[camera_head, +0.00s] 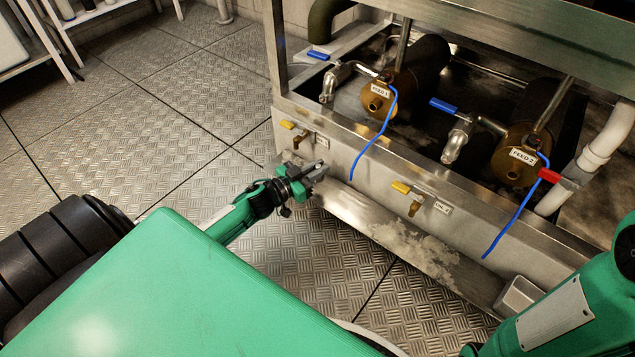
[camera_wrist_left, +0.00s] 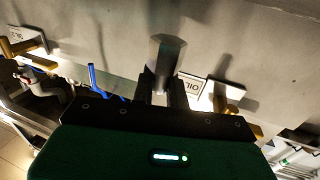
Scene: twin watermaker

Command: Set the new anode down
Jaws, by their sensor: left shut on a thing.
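My left gripper (camera_head: 314,170) is in front of the steel skid's front panel, near its left end and above the floor. In the left wrist view, the left gripper (camera_wrist_left: 163,95) is shut on a grey, faceted metal piece, apparently the new anode (camera_wrist_left: 165,54). The piece sticks out beyond the fingertips toward the pale panel, with its shadow on it. I cannot tell whether it touches the panel. In the head view it is too small to make out clearly. My right arm shows at the lower right, but its gripper is out of view.
Two brown cylinders, FEED-1 (camera_head: 378,91) and FEED-2 (camera_head: 520,155), lie in the skid with blue hoses. Yellow-handled valves (camera_head: 402,188) stick out of the panel. A sloping steel ledge (camera_head: 350,215) runs below, with a small metal tray (camera_head: 519,294) at its right. Open floor (camera_head: 190,100) lies left.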

